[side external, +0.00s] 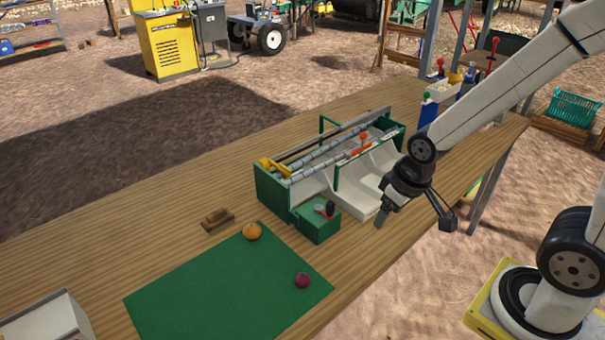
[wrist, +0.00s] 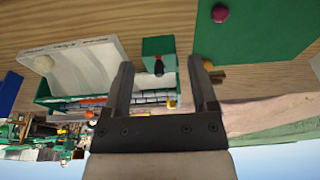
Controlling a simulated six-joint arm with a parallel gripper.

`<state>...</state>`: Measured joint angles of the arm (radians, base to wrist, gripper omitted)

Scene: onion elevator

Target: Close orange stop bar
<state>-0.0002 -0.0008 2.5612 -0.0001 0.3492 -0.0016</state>
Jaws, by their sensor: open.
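The green and white onion elevator (side external: 263,187) stands on the wooden table, with grey rollers along its top. The orange stop bar (side external: 361,143) is a small orange piece at its right part, near the rollers. In the wrist view an orange strip (wrist: 93,100) shows along the machine's edge, small and partly blurred. My gripper (side external: 380,222) is in front of the machine, to the right of the green box, apart from the orange piece. In the wrist view its two fingers (wrist: 163,65) are spread with nothing between them.
A green box with a red and black lever (side external: 316,226) juts from the machine's front. A green mat (side external: 205,295) holds an orange-brown onion (side external: 252,231) and a red onion (side external: 302,280). A wooden block (side external: 217,219) lies nearby.

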